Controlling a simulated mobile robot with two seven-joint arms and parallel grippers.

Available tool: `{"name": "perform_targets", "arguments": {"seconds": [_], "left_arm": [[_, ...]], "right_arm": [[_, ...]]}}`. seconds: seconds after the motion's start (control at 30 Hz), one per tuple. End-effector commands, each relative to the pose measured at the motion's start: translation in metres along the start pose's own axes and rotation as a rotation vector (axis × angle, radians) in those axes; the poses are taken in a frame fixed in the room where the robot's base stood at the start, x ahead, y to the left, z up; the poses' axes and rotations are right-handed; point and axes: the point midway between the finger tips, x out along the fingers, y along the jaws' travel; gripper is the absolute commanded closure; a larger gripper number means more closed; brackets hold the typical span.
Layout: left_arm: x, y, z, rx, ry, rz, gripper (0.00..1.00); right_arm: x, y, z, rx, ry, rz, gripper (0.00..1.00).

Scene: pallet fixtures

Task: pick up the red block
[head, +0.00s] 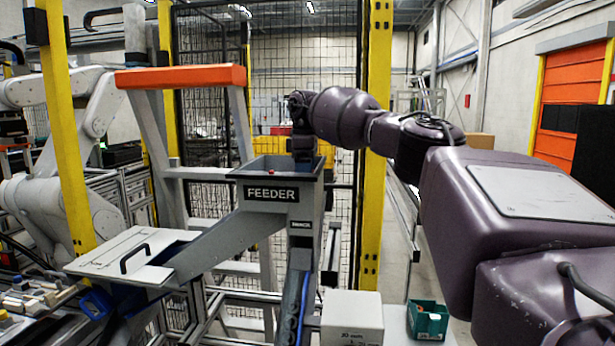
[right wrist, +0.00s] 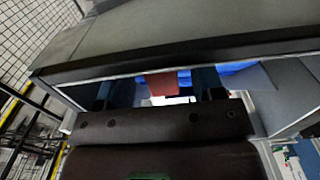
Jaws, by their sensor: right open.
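The grey hopper labelled FEEDER (head: 272,194) stands near the middle of the head view. My right arm comes in from the right, and its dark gripper (head: 302,152) points down at the hopper's right side. A small red spot shows inside the hopper, too small to make out. In the right wrist view the red block (right wrist: 162,84) shows between the two dark fingers of my open right gripper (right wrist: 156,90). I cannot tell whether either finger touches it. My left gripper is not in view.
The hopper's dark rim (right wrist: 180,52) runs close past the fingers. A white box (head: 352,318) and a green bin (head: 428,320) stand at the front. A yellow post (head: 375,150) stands close behind.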

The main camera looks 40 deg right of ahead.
Motion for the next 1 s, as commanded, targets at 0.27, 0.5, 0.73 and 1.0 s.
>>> {"name": "perform_targets", "arguments": {"seconds": [0.27, 0.5, 0.73, 1.0], "left_arm": [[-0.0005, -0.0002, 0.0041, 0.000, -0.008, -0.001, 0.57], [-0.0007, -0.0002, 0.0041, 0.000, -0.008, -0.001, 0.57], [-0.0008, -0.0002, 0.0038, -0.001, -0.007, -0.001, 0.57], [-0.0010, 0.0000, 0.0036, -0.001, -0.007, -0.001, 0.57]], "right_arm": [[0.0042, -0.0001, -0.0002, 0.000, 0.000, 0.000, 0.38], [0.0040, -0.0001, -0.0002, 0.000, 0.000, 0.000, 0.72], [0.0037, -0.0001, -0.0003, 0.000, 0.000, 0.001, 0.92], [0.0022, 0.0008, 0.0017, -0.001, 0.000, 0.001, 0.92]]}}
